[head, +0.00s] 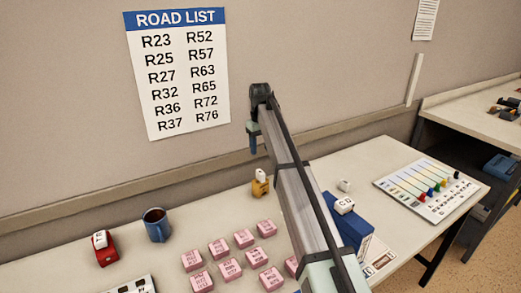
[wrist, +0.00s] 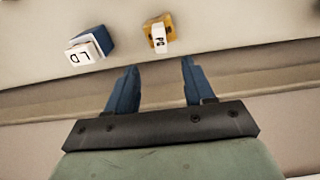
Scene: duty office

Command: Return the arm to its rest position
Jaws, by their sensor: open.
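My gripper (head: 254,140) is raised above the back of the table, near the wall, with its blue fingers pointing down. In the wrist view my gripper (wrist: 158,84) shows two blue fingers spread apart with nothing between them. A yellow block with a white tag (head: 260,184) stands on the table below it; this block also shows in the wrist view (wrist: 157,28), beyond the fingertips and apart from them. A blue block with a white lettered tag (wrist: 88,47) is to its left there. My arm hides part of the table in the head view.
Several pink lettered blocks (head: 231,268) lie at the front middle. A blue mug (head: 156,225) and a red block (head: 104,250) stand at left. A blue box (head: 350,229) and a board with coloured sliders (head: 432,187) are at right. The wall bears a road list (head: 178,73).

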